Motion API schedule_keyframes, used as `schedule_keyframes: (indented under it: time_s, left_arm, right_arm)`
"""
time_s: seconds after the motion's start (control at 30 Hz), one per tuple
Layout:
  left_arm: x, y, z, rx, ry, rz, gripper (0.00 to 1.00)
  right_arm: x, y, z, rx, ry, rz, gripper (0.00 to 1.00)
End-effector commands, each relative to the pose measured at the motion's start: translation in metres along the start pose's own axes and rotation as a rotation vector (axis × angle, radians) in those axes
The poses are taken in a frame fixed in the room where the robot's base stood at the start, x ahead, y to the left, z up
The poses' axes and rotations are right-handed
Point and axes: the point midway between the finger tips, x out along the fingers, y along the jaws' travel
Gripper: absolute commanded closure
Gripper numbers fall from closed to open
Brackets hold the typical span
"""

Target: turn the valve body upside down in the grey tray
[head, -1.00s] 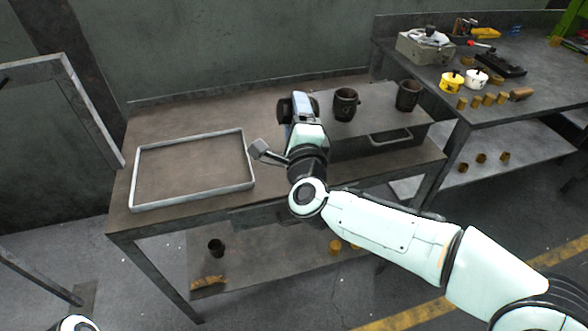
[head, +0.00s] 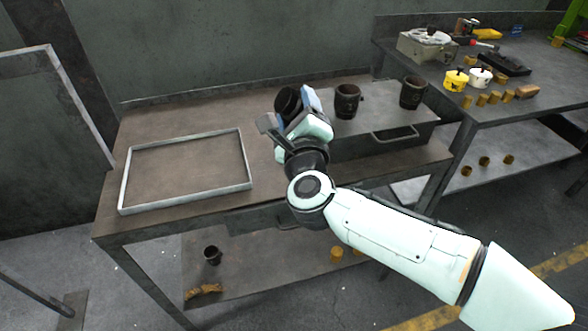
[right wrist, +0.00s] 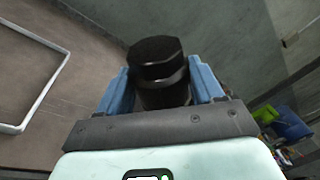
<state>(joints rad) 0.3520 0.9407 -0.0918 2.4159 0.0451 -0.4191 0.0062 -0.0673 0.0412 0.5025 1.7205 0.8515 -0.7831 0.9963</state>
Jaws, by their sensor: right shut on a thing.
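The valve body is a dark, near-black part (head: 287,101) held by my right gripper (head: 300,101) above the workbench, right of the tray; it looks tilted in the head view. In the right wrist view the valve body (right wrist: 158,68) shows a faceted end and sits between the two blue fingers of the gripper (right wrist: 163,88), which is shut on it. The grey tray (head: 186,203) is an empty, shallow rimmed frame on the left of the bench. Part of it shows at the left of the right wrist view (right wrist: 48,88). My left gripper is out of view.
Two similar dark parts (head: 347,101) (head: 412,92) stand on the raised shelf (head: 375,130) right of my gripper. A second bench (head: 540,90) at the right holds yellow and white pots and brass pieces. Bare bench top lies between the tray and my gripper.

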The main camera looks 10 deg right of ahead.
Motion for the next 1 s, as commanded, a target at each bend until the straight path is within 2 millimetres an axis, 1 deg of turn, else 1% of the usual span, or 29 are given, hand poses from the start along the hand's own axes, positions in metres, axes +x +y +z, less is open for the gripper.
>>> schedule_keyframes:
  time_s: [0.1, 0.2, 0.47, 0.57, 0.9, 1.0]
  left_arm:
    - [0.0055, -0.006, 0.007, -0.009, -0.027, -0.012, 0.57]
    - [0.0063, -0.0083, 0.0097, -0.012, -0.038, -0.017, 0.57]
    - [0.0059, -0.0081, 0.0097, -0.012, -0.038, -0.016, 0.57]
    - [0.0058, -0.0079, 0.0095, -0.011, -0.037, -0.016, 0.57]
    - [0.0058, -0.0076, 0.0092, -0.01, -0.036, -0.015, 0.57]
    - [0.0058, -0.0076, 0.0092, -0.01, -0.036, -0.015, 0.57]
  right_arm:
    - [-0.0005, -0.001, 0.0013, 0.083, 0.002, -0.003, 0.68]
    - [-0.0004, -0.0016, 0.0013, 0.118, 0.004, -0.003, 0.68]
    - [-0.0003, -0.0018, 0.0013, 0.125, 0.005, -0.003, 0.68]
    - [-0.0003, -0.0017, 0.0013, 0.184, 0.007, -0.005, 0.68]
    - [-0.0002, -0.0016, 0.0012, 0.72, 0.023, -0.022, 0.68]
    - [-0.0002, -0.0016, 0.001, 0.84, 0.027, -0.025, 0.68]
